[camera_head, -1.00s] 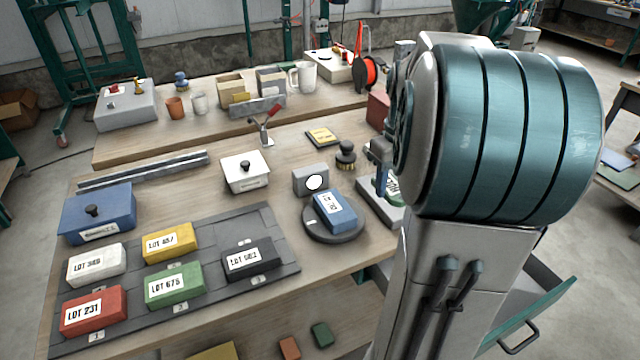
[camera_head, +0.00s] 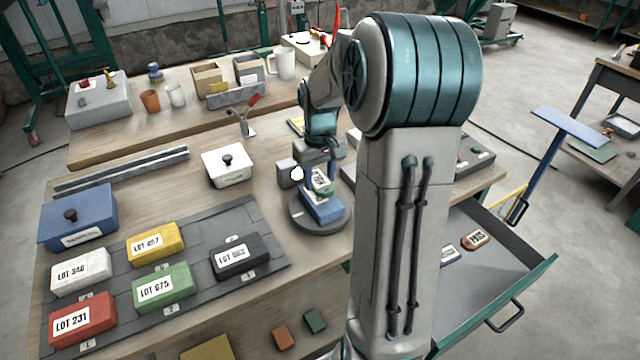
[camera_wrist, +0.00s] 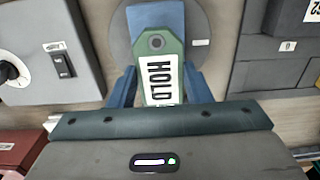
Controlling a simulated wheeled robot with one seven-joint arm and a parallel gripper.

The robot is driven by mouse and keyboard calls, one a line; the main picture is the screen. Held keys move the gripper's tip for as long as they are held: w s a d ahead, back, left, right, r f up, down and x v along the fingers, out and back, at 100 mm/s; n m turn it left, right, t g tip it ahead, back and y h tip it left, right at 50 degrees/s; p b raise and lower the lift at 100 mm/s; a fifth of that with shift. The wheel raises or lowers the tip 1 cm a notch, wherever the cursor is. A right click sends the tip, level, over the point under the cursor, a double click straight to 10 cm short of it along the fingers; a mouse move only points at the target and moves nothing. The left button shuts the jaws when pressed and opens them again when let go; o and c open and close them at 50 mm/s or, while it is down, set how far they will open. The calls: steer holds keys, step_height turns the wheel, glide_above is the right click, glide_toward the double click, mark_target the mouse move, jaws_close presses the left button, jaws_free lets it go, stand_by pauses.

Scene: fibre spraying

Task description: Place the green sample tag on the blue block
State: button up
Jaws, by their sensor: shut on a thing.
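The green sample tag (camera_wrist: 171,46) has a white label reading HOLD and a hole near its far end. My gripper (camera_wrist: 160,88) is shut on it, one blue finger on each side. In the head view the tag (camera_head: 321,181) is tilted, directly over the blue block (camera_head: 325,209). The block lies on a round dark plate (camera_head: 306,223). In the wrist view the blue block (camera_wrist: 157,17) shows beyond the tag's far end; the tag hides the rest. I cannot tell whether tag and block touch.
A grey box with a round white face (camera_head: 288,174) stands close left of the plate. Several labelled blocks sit on a dark mat (camera_head: 255,214) at left. An open drawer (camera_head: 490,285) at right holds a red tag (camera_head: 475,240) and a purple-edged tag (camera_head: 450,253).

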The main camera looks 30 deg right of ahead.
mark_target(320, 181)
steer(key=shift+f, duration=1.7)
steer(key=shift+f, duration=0.15)
steer(key=o, duration=1)
steer(key=shift+c, duration=0.2)
